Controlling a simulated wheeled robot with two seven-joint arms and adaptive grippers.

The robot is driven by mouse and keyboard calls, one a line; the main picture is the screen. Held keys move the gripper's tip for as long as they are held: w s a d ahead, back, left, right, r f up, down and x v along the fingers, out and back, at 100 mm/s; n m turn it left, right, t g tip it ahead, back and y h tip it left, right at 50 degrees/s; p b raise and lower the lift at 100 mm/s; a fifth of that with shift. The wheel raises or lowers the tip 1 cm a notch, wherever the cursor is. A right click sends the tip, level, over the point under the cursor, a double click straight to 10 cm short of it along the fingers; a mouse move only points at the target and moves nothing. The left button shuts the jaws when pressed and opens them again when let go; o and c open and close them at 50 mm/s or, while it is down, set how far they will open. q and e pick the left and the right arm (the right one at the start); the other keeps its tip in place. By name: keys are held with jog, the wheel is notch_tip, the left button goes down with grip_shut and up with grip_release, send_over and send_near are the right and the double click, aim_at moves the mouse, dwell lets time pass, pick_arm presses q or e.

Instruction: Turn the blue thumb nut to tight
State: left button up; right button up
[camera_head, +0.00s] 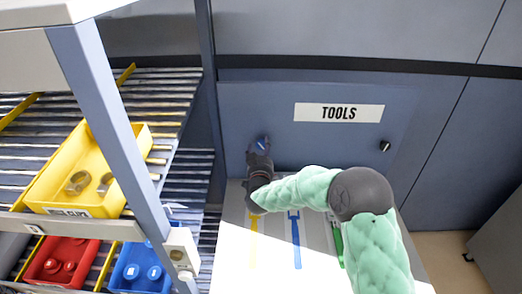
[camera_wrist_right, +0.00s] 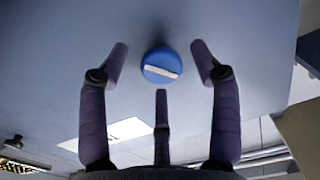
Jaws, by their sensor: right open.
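The blue thumb nut (camera_wrist_right: 161,65) is a round blue knob with a white bar across its face, on the blue-grey panel. In the right wrist view it sits between the spread fingers of my right gripper (camera_wrist_right: 160,78), with gaps on both sides; the white bar is tilted slightly from level. In the head view the nut (camera_head: 263,141) shows small and blue at the tip of my right gripper (camera_head: 260,149), partly hidden by it. My right gripper is open. My left gripper is not in view.
The panel carries a TOOLS label (camera_head: 339,113) and a black knob (camera_head: 385,146). Below are a yellow tool (camera_head: 254,240), a blue tool (camera_head: 296,240) and a green tool (camera_head: 338,243). A shelf at left holds yellow (camera_head: 45,185), red (camera_head: 48,279) and blue (camera_head: 125,283) bins.

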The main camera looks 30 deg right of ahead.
jog(key=shift+w+d, duration=0.15)
jog(key=shift+w, duration=0.05)
